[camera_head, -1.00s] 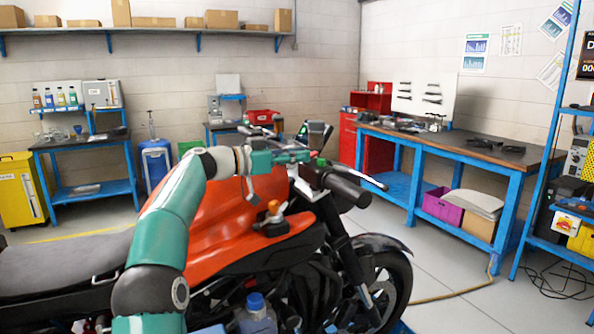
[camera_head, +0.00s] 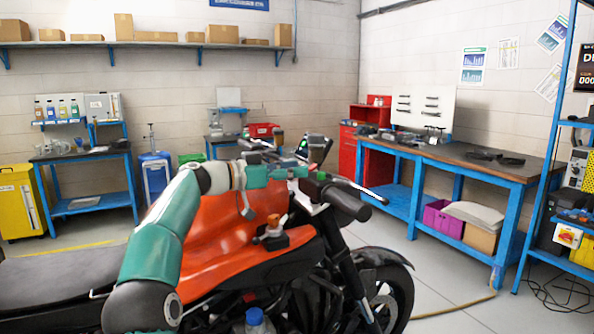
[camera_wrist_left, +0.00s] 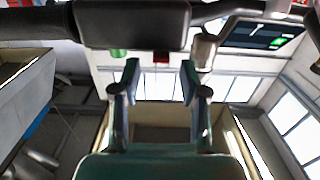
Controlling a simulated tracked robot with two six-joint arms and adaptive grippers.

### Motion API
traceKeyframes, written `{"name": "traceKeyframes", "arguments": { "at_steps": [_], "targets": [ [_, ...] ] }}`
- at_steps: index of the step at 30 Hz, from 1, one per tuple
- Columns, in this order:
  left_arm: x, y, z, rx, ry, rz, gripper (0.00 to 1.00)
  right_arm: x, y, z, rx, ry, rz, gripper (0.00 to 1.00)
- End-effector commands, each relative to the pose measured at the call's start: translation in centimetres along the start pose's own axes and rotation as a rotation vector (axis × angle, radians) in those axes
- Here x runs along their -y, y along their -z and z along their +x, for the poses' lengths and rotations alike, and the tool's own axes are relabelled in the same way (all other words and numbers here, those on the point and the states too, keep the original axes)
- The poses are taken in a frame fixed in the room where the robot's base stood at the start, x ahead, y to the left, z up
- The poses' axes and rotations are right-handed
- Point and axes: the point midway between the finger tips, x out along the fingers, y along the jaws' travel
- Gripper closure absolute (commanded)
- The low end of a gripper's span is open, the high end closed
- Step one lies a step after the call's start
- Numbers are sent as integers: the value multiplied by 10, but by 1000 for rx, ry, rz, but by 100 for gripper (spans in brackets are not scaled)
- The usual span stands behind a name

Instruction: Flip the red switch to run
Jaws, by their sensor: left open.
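The orange motorcycle (camera_head: 225,230) stands in front of me. Its handlebar (camera_head: 345,202) has a dark switch housing, which spans the top of the left wrist view (camera_wrist_left: 135,25). A small red piece, apparently the red switch (camera_wrist_left: 161,57), shows at the housing's lower edge, beside a green piece (camera_wrist_left: 118,53). In the head view a small red spot (camera_head: 313,168) shows just right of my left gripper (camera_head: 296,172). In the left wrist view my left gripper (camera_wrist_left: 159,80) is open and empty, its fingers pointing toward the housing, apparently apart from it. The switch's position is unclear. My right gripper is out of view.
A mirror or lever (camera_head: 362,190) sticks out right of the gripper. A blue workbench (camera_head: 455,160) stands behind at the right, with open floor between.

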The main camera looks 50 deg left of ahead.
Motion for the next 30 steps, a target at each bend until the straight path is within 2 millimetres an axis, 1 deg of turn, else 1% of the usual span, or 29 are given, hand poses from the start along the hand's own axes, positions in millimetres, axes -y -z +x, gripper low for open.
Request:
{"name": "traceKeyframes", "arguments": {
  "at_steps": [9, 12, 15, 18, 21, 30],
  "targets": [
    [1, -1, -61, 3, 6, -2, 56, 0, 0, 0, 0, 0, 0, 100],
    [0, -1, -79, 3, 5, -1, 56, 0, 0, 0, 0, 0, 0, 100],
    [0, -1, -93, 3, 3, -1, 56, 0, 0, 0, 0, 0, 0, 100],
    [0, -2, -102, 2, 2, -1, 56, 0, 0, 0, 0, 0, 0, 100],
    [-1, -2, -106, 3, 0, -1, 56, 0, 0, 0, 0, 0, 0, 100],
    [-1, -2, -107, 2, -1, -1, 56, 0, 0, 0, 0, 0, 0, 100]
  ]
}}
